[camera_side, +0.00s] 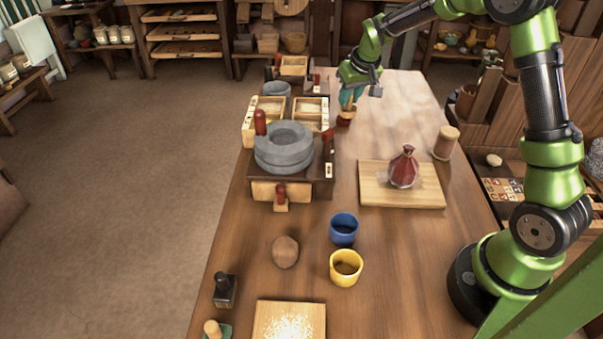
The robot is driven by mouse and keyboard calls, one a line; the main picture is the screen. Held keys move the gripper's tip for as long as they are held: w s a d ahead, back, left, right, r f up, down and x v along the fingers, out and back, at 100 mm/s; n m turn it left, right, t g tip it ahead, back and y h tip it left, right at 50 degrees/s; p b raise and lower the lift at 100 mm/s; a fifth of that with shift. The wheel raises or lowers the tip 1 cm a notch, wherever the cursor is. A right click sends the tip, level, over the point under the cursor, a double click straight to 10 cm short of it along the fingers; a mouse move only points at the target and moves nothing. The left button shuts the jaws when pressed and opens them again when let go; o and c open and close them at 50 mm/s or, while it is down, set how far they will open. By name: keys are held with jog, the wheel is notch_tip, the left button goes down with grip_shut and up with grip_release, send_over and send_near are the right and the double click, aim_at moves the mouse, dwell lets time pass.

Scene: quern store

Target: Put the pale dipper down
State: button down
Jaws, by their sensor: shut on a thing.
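My gripper (349,100), with teal fingers, points down over the far part of the table, just right of the two pale grain boxes. It is shut on a small tan and reddish-brown piece (346,117), which looks like the pale dipper. The fingers hide its upper part, and it is too small to make out its full shape. I cannot tell whether its lower end touches the table (405,105) or hangs just above it.
Left of the gripper stand a grain box (311,114) and a grey stone quern (284,148). The far right tabletop is clear.

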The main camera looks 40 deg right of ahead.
jog(key=s+d+f+m+g+h, duration=0.15)
jog(key=s+d, duration=0.25)
jog(key=s, duration=0.6)
jog(key=s+d+f+m+t, duration=0.1)
jog(key=s+d+f+m, duration=0.2)
jog(key=s, duration=0.7)
jog(key=w+d, duration=0.3)
jog(key=w, duration=0.1)
jog(key=w+d, duration=0.3)
jog(key=w, duration=0.1)
jog(key=w+d, duration=0.3)
jog(key=w, duration=0.2)
jog(key=shift+d+f, duration=0.15)
jog(key=shift+f, duration=0.15)
jog(key=shift+w+d+f, duration=0.15)
jog(key=shift+f, duration=1.65)
jog(key=shift+f+g, duration=0.2)
jog(key=shift+g, duration=0.05)
jog(key=c, duration=1)
grip_release()
